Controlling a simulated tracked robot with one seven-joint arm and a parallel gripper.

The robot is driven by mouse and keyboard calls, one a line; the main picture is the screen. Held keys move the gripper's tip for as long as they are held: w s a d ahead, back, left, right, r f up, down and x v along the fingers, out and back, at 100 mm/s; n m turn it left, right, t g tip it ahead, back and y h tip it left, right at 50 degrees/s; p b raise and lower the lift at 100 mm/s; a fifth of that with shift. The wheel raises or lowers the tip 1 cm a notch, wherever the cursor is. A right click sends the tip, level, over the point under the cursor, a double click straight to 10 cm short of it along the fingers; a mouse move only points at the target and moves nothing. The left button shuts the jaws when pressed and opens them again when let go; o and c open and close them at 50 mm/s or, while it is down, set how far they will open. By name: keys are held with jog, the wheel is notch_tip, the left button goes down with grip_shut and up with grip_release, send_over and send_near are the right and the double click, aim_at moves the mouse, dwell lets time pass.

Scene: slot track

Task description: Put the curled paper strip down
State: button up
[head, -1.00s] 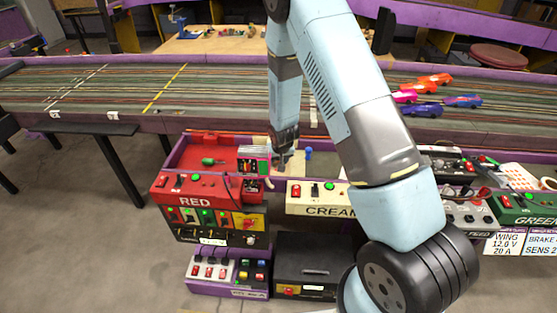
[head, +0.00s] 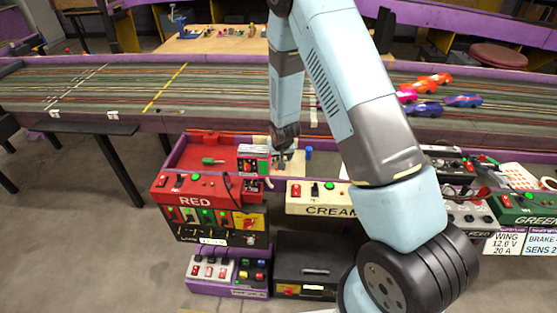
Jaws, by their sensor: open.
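My gripper (head: 281,164) hangs from my blue-grey arm, pointing down over the open purple-edged bay just behind the cream control box (head: 330,198). It is open, and I make out nothing held between its small fingers. I cannot clearly pick out the curled paper strip. The area around the fingertips is too small to tell whether the strip lies there, and my arm covers part of the bay to the right.
The red control box (head: 195,184) stands left of the gripper, with a small dark instrument (head: 250,160) behind its right end. A blue peg (head: 308,153) stands close right of the fingers. Slot cars (head: 463,101) sit on the track (head: 220,88) behind.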

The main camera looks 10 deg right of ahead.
jog(key=s+d+r, duration=0.3)
jog(key=s+r, duration=0.2)
jog(key=r, duration=0.7)
jog(key=s+d+r+m, duration=0.1)
jog(key=s+d+r, duration=0.3)
jog(key=r, duration=0.7)
jog(key=s+d+r, duration=0.3)
jog(key=s+r, duration=0.3)
jog(key=r, duration=0.6)
jog(key=s+d+r, duration=0.1)
jog(key=s+r, duration=0.2)
jog(key=s, duration=0.3)
jog(key=s+d+r, duration=0.2)
jog(key=s+r, duration=0.2)
jog(key=s, duration=0.3)
jog(key=s+d+r+t, duration=0.1)
jog(key=s+r, duration=0.2)
jog(key=s, duration=0.3)
jog(key=shift+s+d+r, duration=0.35)
jog(key=shift+d+r, duration=0.05)
